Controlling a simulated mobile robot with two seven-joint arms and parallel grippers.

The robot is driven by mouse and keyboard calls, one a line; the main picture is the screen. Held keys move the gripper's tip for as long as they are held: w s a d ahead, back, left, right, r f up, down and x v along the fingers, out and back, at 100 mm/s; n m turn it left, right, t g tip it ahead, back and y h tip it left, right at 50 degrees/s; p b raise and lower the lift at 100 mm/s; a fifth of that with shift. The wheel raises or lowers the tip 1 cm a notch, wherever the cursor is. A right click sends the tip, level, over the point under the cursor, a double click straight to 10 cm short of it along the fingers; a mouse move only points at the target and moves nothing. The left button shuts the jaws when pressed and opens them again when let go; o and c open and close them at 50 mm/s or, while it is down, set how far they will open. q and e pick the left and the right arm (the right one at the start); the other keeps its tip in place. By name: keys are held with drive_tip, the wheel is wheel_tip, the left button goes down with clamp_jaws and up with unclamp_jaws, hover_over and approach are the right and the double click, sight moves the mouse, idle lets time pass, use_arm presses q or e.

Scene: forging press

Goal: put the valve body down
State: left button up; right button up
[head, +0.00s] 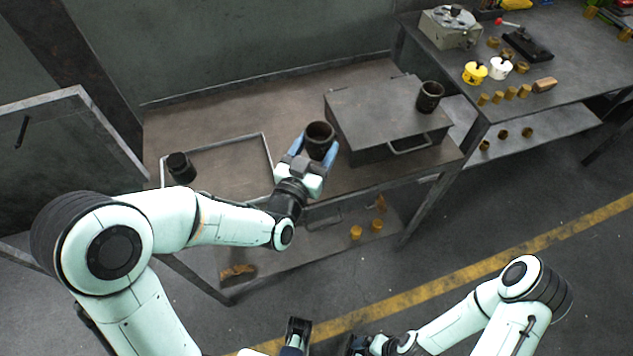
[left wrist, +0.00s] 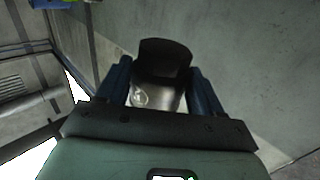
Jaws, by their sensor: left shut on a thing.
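The valve body, a dark hollow cylinder (head: 319,136), is held between the blue fingers of my left gripper (head: 315,148). It is roughly upright with its open end up, over the bench between the tray and the grey metal box. Whether its underside touches anything is hidden. In the left wrist view the valve body (left wrist: 162,75) sits between the two fingers (left wrist: 162,88). A similar dark cylinder (head: 430,96) stands on the box, and another (head: 180,167) stands at the left of the tray. My right arm is low in the head view; its finger state is unclear.
The shallow tray (head: 266,150) has bare floor right of its cylinder. The grey metal box (head: 385,112) stands close to the right of my left gripper. The bench top (head: 235,112) is clear behind the tray. A second table (head: 575,60) at right carries small parts.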

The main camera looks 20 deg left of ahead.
use_arm(q)
wheel_tip(320, 180, down, 14)
drive_tip(key=shift+w+b, duration=0.1)
drive_tip(key=shift+b, duration=0.85)
drive_tip(key=shift+f, duration=0.1)
drive_tip(key=shift+f+b, duration=0.15)
drive_tip(key=shift+b, duration=0.15)
drive_tip(key=o, duration=1)
